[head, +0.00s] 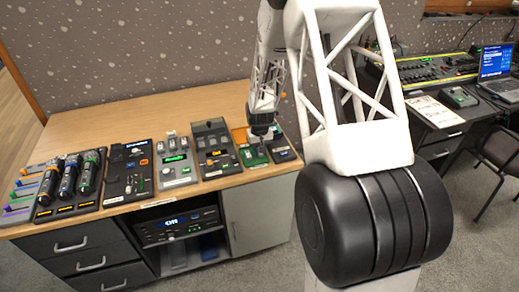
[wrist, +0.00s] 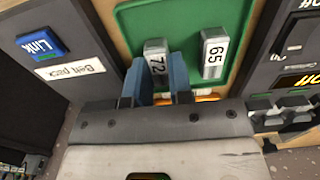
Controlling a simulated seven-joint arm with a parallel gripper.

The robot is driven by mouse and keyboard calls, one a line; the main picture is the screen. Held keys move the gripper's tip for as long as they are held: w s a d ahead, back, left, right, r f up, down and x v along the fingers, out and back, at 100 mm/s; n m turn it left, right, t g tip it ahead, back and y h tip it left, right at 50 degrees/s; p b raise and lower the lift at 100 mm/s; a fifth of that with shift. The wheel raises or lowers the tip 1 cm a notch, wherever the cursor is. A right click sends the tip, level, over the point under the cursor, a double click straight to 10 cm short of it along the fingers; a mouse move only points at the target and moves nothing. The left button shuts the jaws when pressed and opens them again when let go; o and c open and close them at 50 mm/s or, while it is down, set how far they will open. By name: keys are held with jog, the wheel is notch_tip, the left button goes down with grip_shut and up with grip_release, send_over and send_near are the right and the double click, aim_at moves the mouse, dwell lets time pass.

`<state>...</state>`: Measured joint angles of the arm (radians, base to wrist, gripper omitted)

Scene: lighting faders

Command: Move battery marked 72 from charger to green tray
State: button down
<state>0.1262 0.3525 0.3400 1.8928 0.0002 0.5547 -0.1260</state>
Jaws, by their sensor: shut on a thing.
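The battery marked 72 (wrist: 157,62) is a light block with a white label, held between the blue fingers of my gripper (wrist: 154,82). It is over or in the green tray (wrist: 185,17); whether it touches the tray floor is not clear. A second battery marked 65 (wrist: 214,55) is in the tray beside it, to the right. In the head view, my gripper (head: 262,136) points down over the green tray (head: 253,158) near the table's right end. I cannot tell for sure which device is the charger.
A black device (head: 213,145) stands just left of the tray, with a grey one with a green display (head: 176,160) further left. A dark beltpack with a blue "Link" screen (wrist: 40,43) is on the tray's other side. The table's back is clear.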

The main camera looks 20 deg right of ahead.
jog(key=shift+f, duration=0.15)
jog(key=c, duration=1)
grip_release()
jog(key=shift+d, duration=0.1)
notch_tip(320, 180, up, 12)
jog(key=shift+r, duration=0.15)
jog(key=shift+s, duration=0.1)
